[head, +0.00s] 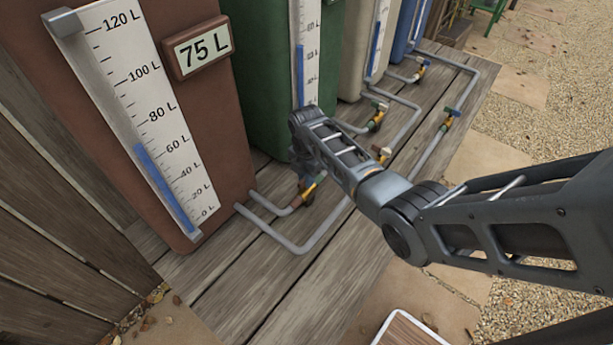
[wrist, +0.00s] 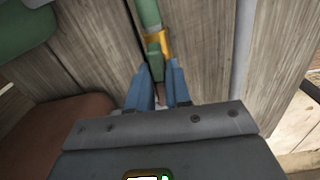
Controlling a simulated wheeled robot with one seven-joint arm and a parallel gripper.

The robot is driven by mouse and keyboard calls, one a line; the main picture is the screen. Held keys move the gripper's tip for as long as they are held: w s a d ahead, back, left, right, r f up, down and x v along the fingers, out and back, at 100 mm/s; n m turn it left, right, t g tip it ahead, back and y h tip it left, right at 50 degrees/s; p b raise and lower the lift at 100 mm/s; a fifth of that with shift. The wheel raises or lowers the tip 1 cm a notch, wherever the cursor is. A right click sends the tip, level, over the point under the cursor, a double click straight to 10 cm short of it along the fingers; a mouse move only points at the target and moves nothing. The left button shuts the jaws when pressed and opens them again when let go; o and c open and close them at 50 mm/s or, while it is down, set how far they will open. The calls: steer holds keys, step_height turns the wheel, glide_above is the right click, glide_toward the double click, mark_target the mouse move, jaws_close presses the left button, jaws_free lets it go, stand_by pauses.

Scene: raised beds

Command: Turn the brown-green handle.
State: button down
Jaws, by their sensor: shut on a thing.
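A valve (head: 310,189) sits on the grey pipe between the brown tank (head: 205,120) and the green tank (head: 262,80). Its pipe shows a reddish-brown piece on one side and a green piece on the other. In the wrist view the valve's brass collar (wrist: 165,45) and green pipe piece (wrist: 149,12) lie just beyond my fingers. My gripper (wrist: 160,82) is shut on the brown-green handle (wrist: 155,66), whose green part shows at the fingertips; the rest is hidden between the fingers. In the head view my forearm and wrist cover much of the handle.
A looping grey pipe (head: 292,250) runs low over the plank deck (head: 240,285). Other valves (head: 376,122) and a pale tank (head: 357,50) stand farther back. The brown tank's display reads 75 L (head: 205,48). A wooden fence (head: 60,220) closes the left side; gravel lies at right.

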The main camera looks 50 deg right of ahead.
steer(key=shift+m, duration=0.3)
steer(key=m+p, duration=0.1)
steer(key=m, duration=0.2)
steer(key=shift+r+m, duration=0.1)
steer(key=shift+m, duration=0.2)
steer(key=m+p, duration=0.1)
steer(key=m, duration=0.3)
steer(key=shift+m, duration=0.3)
steer(key=m, duration=0.4)
steer(key=shift+m+p, duration=0.3)
steer(key=shift+m, duration=1.7)
steer(key=c, duration=1.1)
jaws_free()
